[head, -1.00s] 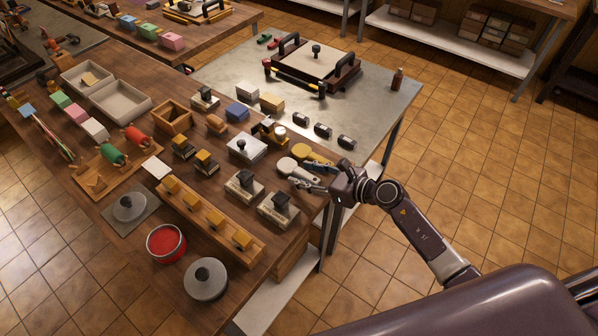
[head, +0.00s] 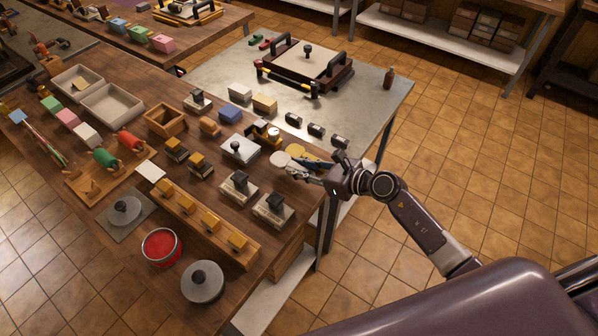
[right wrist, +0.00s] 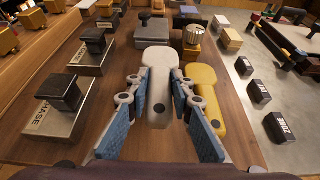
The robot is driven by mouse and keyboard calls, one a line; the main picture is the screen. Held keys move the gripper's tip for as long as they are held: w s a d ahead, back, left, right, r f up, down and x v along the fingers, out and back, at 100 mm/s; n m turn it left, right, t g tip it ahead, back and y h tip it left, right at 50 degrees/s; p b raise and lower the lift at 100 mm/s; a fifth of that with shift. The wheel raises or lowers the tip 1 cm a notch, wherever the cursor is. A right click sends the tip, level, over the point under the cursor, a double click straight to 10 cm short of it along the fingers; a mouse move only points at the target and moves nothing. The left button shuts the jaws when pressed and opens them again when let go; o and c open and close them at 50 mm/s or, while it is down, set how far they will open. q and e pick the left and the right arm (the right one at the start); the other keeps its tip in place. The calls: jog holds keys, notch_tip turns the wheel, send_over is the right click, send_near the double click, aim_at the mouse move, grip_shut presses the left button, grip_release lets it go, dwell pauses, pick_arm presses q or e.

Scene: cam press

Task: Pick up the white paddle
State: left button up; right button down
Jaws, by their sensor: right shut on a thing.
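The white paddle (head: 281,159) is at the right side of the wooden table in the head view. In the right wrist view the white paddle (right wrist: 158,62) points away from me, its handle with a dark round spot between the blue-padded fingers. My right gripper (head: 312,172) is shut on the white paddle; its fingers (right wrist: 156,84) flank it in the wrist view and hide part of it in the head view. I cannot tell whether the paddle is clear of the table. My left gripper is not in view.
A yellow paddle (right wrist: 204,92) lies close beside the right finger. Two dark-handled stamps (head: 238,187) (head: 273,208) stand to the left and nearer. Several small black blocks (head: 316,130) lie on the metal table (head: 375,105). A white-plated block (head: 240,148) stands beyond.

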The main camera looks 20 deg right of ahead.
aim_at(299, 168)
notch_tip(299, 168, up, 17)
jog(key=shift+b, duration=0.4)
dwell(0.5)
